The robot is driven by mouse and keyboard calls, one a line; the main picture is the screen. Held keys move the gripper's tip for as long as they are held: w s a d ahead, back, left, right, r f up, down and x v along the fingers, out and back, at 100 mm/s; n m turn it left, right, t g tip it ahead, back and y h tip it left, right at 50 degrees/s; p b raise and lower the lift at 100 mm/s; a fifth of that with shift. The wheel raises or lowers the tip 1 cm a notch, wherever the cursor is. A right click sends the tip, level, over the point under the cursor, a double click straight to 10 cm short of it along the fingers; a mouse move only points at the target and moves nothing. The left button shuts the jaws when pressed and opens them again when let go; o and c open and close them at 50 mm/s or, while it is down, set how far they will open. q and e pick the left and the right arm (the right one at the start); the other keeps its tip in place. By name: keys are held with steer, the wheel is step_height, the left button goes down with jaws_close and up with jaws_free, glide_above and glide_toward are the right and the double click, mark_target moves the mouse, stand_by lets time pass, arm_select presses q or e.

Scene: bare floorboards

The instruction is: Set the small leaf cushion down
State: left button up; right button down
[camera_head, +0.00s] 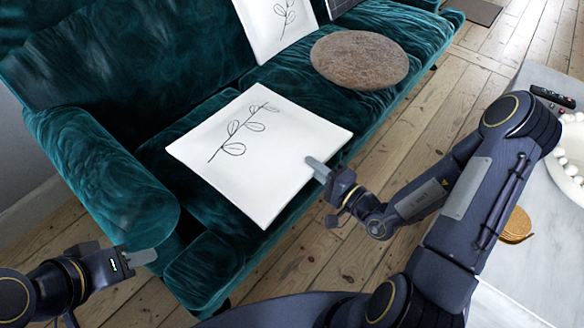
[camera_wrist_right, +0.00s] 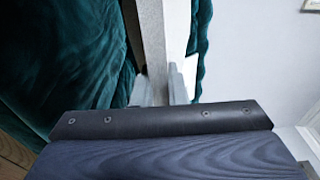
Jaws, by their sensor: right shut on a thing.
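The small leaf cushion (camera_head: 262,150) is white and square with a black leaf sprig drawn on it. My right gripper (camera_head: 318,168) is shut on its right edge, and the cushion is over the near end of the teal sofa seat (camera_head: 185,140). I cannot tell whether the cushion touches the seat. In the right wrist view the cushion (camera_wrist_right: 152,40) shows edge-on as a pale strip between the fingers (camera_wrist_right: 164,88). My left gripper (camera_head: 140,258) is at the lower left, apart from the cushion; its finger gap is not clear.
Another white leaf cushion (camera_head: 275,22) leans on the sofa back. A round brown cushion (camera_head: 360,60) lies on the seat further along. A pale table (camera_head: 545,245) at the right holds a white beaded item (camera_head: 570,160) and a dark remote (camera_head: 553,97). Floorboards (camera_head: 420,120) lie between.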

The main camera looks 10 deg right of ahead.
steer(key=w+f+b, duration=0.1)
steer(key=w+f, duration=0.2)
steer(key=w+a+f+b, duration=0.1)
steer(key=w+f, duration=0.2)
steer(key=shift+w+a+b, duration=0.15)
steer(key=shift+w+b, duration=0.15)
steer(key=shift+w, duration=0.05)
steer(key=shift+w+f, duration=0.1)
steer(key=shift+f, duration=0.15)
steer(key=f, duration=0.1)
steer(key=f+b, duration=0.1)
steer(key=f, duration=0.1)
steer(key=shift+w+a+f+b, duration=0.1)
steer(key=shift+w+f+b, duration=0.15)
steer(key=shift+f+b, duration=0.1)
steer(key=shift+r, duration=0.15)
steer(key=c, duration=1.9)
jaws_free()
steer(key=shift+f, duration=0.3)
steer(key=o, duration=0.4)
steer(key=shift+o, duration=0.2)
